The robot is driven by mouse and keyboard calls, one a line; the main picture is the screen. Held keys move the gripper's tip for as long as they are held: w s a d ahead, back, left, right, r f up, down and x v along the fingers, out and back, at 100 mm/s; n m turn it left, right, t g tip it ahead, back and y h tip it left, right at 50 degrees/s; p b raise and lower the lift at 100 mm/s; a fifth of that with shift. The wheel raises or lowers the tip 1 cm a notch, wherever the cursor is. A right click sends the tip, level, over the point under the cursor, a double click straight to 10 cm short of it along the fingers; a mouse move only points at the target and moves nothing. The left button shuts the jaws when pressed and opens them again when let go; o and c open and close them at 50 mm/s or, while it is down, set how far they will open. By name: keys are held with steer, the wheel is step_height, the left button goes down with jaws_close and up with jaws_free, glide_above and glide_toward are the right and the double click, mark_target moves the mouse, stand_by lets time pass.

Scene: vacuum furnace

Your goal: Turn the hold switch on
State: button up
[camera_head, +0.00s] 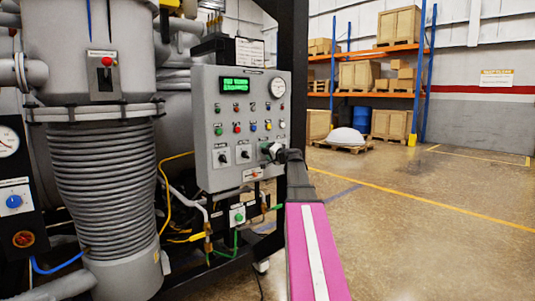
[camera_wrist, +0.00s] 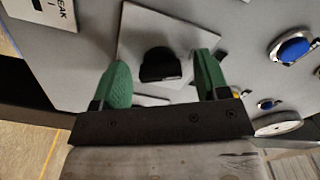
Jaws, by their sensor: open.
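The grey control panel (camera_head: 205,120) stands in the middle of the head view. It has two black rotary switches (camera_head: 222,158) on white plates low on its left. My gripper (camera_head: 270,150) is at the panel's lower right and covers part of its face. In the wrist view, my gripper's green fingers (camera_wrist: 161,82) are open, one on each side of a black switch knob (camera_wrist: 160,65) on a light plate. I see gaps between knob and fingers. The labels are too small or cut off to tell which switch is the hold switch.
Coloured buttons (camera_head: 238,128), a green display (camera_head: 235,85) and a dial gauge (camera_head: 277,87) are on the panel. A blue button (camera_wrist: 292,46) lies right of the fingers in the wrist view. The floor (camera_head: 420,215) right of the panel is clear.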

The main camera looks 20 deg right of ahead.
steer(key=shift+c, duration=0.3)
steer(key=c, duration=0.9)
steer(key=shift+o, duration=0.2)
steer(key=shift+m, duration=0.4)
steer(key=m, duration=1.1)
